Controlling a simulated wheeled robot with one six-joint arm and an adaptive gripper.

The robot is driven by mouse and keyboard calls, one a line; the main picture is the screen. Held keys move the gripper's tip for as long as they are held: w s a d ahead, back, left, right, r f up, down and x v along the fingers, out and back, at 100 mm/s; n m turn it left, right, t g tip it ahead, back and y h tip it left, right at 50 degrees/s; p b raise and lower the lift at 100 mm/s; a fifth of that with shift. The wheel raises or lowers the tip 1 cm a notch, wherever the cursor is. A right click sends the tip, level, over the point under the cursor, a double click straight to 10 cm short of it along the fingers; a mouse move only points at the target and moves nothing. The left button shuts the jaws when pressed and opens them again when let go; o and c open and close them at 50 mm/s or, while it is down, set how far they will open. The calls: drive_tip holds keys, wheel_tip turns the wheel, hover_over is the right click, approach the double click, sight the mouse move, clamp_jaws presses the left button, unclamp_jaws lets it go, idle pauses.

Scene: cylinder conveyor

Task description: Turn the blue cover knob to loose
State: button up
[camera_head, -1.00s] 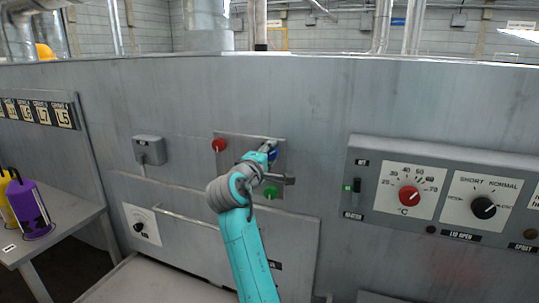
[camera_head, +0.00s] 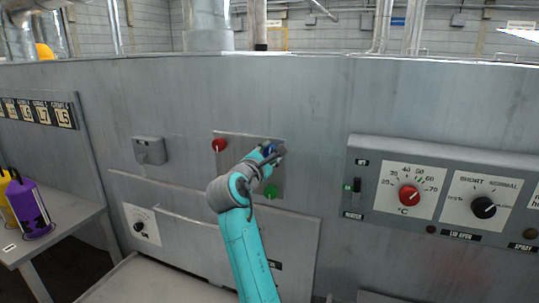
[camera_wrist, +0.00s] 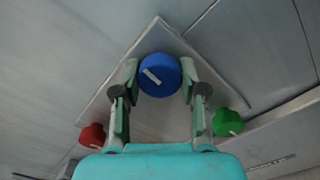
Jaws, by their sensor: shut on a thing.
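The blue cover knob (camera_wrist: 160,76) is round with a white pointer mark. In the wrist view it sits between the two fingers of my gripper (camera_wrist: 159,80), which are shut on its sides. The white mark runs slantwise, from upper left to lower right. In the head view only a small part of the blue knob (camera_head: 269,149) shows past my gripper (camera_head: 272,153). The knob is on a square metal plate (camera_head: 240,143) on the grey wall.
A red knob (camera_head: 219,145) and a green knob (camera_head: 271,191) share the plate, close to my gripper. To the right is a control panel (camera_head: 440,146) with dials. Purple and yellow containers (camera_head: 29,205) stand on a table at left.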

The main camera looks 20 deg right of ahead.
drive_tip(key=shift+f+n, duration=0.1)
drive_tip(key=shift+n, duration=0.2)
idle(0.4)
drive_tip(key=o, duration=1.2)
drive_tip(key=shift+c, duration=0.2)
drive_tip(key=v, duration=1.2)
drive_tip(key=shift+s+a, duration=0.1)
